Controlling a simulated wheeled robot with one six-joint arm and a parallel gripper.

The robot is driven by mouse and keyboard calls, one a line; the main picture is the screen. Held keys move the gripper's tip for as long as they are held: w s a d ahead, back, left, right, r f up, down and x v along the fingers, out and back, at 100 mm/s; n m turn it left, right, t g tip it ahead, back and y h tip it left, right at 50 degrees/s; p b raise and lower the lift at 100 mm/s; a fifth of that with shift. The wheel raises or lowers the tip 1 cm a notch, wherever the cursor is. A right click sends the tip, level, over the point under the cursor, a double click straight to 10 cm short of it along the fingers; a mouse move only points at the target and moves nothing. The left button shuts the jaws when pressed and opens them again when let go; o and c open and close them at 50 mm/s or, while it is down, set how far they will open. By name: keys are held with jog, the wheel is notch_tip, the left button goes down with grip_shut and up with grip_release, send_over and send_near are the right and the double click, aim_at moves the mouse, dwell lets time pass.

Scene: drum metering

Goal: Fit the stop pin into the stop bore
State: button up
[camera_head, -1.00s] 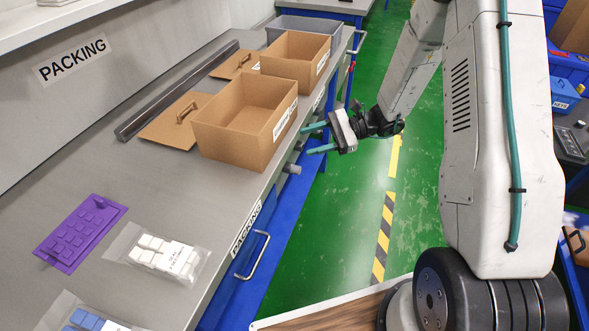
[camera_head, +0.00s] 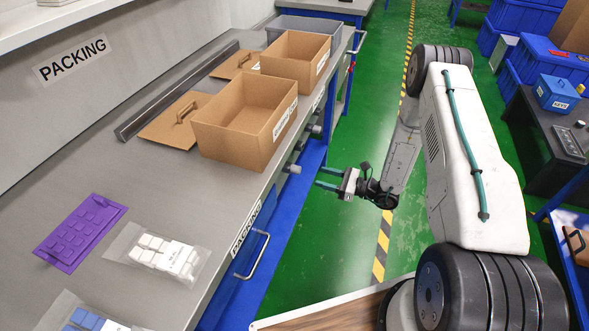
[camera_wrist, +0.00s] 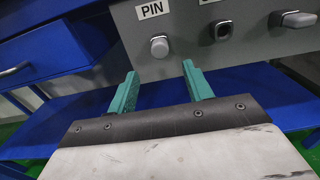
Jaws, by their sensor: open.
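A light grey rounded knob-like piece (camera_wrist: 159,46) sticks out of the grey bench front under a label reading PIN. I take it for the stop pin; its length is hidden behind its end face. It also shows in the head view (camera_head: 291,168) as the nearest of several stubs on the bench front. My gripper (camera_wrist: 160,70) is open and empty, its two teal fingers pointing at the panel, with the grey piece between and beyond their tips. In the head view my gripper (camera_head: 321,178) hangs beside the bench front, apart from it. I cannot make out the stop bore.
Right of the pin, a dark-rimmed square piece (camera_wrist: 222,30) and a flat grey piece (camera_wrist: 292,18) protrude. A blue drawer (camera_wrist: 45,50) is at left. On the bench stand two cardboard boxes (camera_head: 225,137) (camera_head: 290,68). The green floor (camera_head: 320,235) beside the bench is open.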

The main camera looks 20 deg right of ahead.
aim_at(300, 171)
jog(key=shift+x, duration=4.5)
grip_shut()
jog(key=v, duration=0.6)
jog(key=shift+d, duration=0.15)
jog(key=shift+v, duration=1.9)
